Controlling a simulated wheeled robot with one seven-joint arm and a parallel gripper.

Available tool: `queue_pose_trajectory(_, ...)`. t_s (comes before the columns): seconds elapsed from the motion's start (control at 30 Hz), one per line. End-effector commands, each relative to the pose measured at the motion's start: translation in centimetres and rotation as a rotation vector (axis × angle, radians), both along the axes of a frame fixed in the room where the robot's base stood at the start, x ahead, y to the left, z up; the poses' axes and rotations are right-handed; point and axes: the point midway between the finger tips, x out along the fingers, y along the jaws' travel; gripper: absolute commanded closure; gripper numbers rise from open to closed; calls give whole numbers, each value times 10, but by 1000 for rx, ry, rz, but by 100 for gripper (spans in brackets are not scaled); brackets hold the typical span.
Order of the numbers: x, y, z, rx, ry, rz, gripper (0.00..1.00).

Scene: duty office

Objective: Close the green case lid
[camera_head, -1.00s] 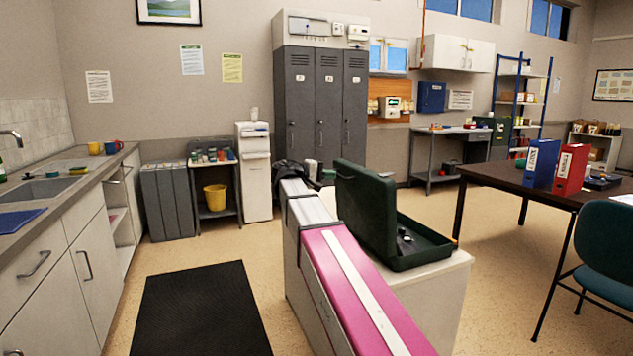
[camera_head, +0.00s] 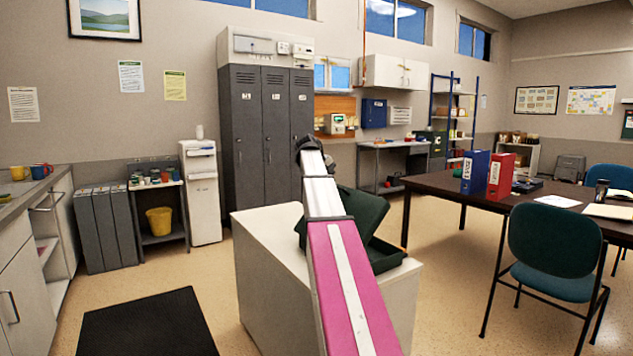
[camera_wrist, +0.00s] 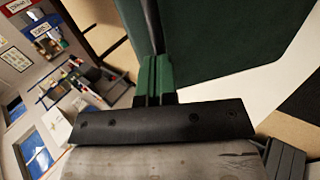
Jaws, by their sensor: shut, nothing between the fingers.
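The dark green case (camera_head: 386,258) sits on a white cabinet, its lid (camera_head: 366,212) raised and tilted. My pink and white arm passes in front of the case and hides its left part and much of the inside. In the wrist view, the large dark green surface on the right looks like the lid (camera_wrist: 225,40). My gripper (camera_wrist: 156,62) is shut and empty, its fingers close beside the left edge of that surface; I cannot tell whether they touch. In the head view the fingers cannot be made out.
The white cabinet (camera_head: 262,250) stands below the case. A dark table (camera_head: 425,185) with blue and red binders is at the right, with a green chair (camera_head: 552,240) before it. Grey lockers (camera_head: 268,130) stand behind. The floor left of the cabinet is clear apart from a black mat (camera_head: 150,325).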

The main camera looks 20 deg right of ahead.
Motion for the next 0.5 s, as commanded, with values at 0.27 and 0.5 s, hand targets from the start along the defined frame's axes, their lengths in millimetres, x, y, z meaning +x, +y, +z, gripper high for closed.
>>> queue_pose_trajectory(0.27, 9, -44, -22, 69, 16, -2, 100)
queue_pose_trajectory(0.5, 17, -79, -46, 78, 18, -2, 100)
